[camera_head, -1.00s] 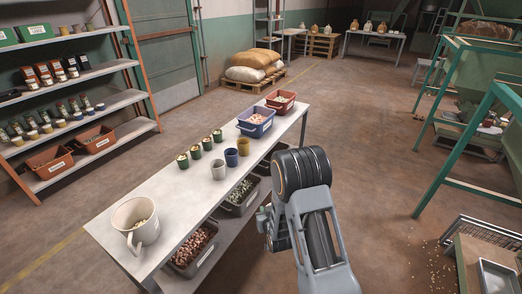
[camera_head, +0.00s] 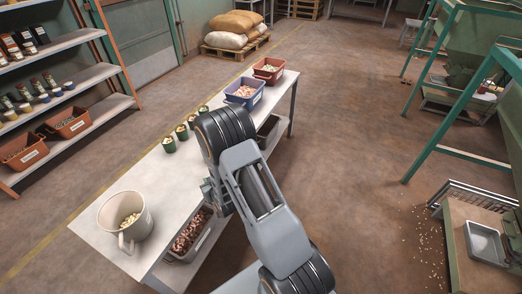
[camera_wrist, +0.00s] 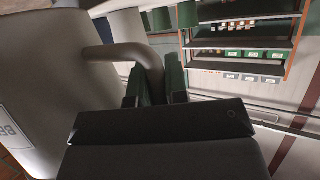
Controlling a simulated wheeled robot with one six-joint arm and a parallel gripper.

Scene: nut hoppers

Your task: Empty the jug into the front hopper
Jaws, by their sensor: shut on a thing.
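In the wrist view, a pale jug (camera_wrist: 35,85) with a printed label fills the left side, very close. Its handle (camera_wrist: 125,52) curves down between the two dark green fingers of my gripper (camera_wrist: 155,88), which is shut on it. In the head view, a cream jug (camera_head: 141,215) with pale nuts inside appears upright at the near left end of the table, its handle towards me. My arm hides the fingertips there, so I cannot tell whether this is the same jug. A green hopper frame (camera_head: 455,152) stands at the right; I cannot tell which hopper is the front one.
The table (camera_head: 155,180) holds several small green jars (camera_head: 181,132), a blue bin (camera_head: 243,92) and a red bin (camera_head: 268,70). A bin of reddish nuts (camera_head: 190,235) sits below. Shelves (camera_head: 60,85) stand left. Nuts lie spilled on the floor at right; the middle floor is clear.

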